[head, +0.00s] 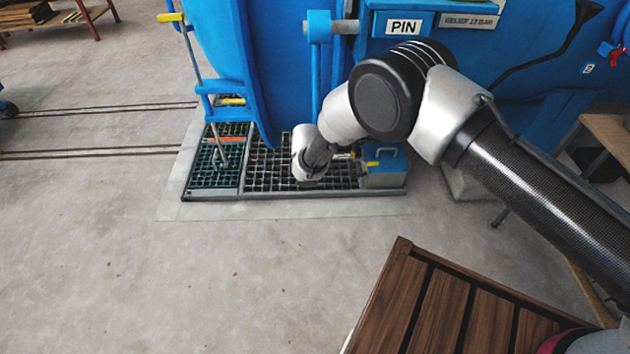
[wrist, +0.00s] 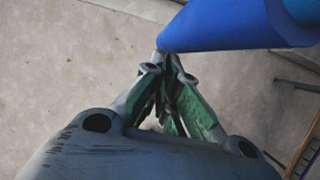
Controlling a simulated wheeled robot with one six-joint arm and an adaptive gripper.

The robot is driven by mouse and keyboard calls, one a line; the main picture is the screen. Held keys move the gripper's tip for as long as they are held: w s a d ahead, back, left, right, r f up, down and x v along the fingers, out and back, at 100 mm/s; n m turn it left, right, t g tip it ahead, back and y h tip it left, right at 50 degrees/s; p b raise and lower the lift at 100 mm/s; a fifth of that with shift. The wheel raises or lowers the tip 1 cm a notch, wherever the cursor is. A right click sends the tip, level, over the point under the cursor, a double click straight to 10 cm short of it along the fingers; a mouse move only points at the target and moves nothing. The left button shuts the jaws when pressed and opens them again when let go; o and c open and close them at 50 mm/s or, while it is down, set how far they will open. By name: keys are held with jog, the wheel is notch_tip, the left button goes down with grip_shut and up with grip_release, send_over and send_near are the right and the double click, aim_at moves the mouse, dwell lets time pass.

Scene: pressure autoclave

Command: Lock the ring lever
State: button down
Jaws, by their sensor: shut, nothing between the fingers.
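The ring lever cannot be told for certain. A long rod with a yellow grip (head: 171,17) stands at the left of the blue autoclave (head: 215,45), and a blue vertical bar (head: 315,75) hangs from a blue bracket by the PIN plate. In the wrist view my gripper (wrist: 168,65) is shut and empty. Its fingertips are at the lower end of a blue rounded bar (wrist: 225,25); I cannot tell whether they touch. In the head view my wrist is low in front of the autoclave, beside the bar's lower part, and the fingers cannot be made out.
A dark floor grating (head: 280,165) lies under the autoclave front. A slatted wooden table (head: 440,310) is at the lower right. Open concrete floor lies left and in front; rails run at the left.

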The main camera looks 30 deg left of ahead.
jog(key=s+v, duration=0.1)
jog(key=v, duration=0.5)
jog(key=shift+d, duration=0.3)
jog(key=shift+s, duration=0.15)
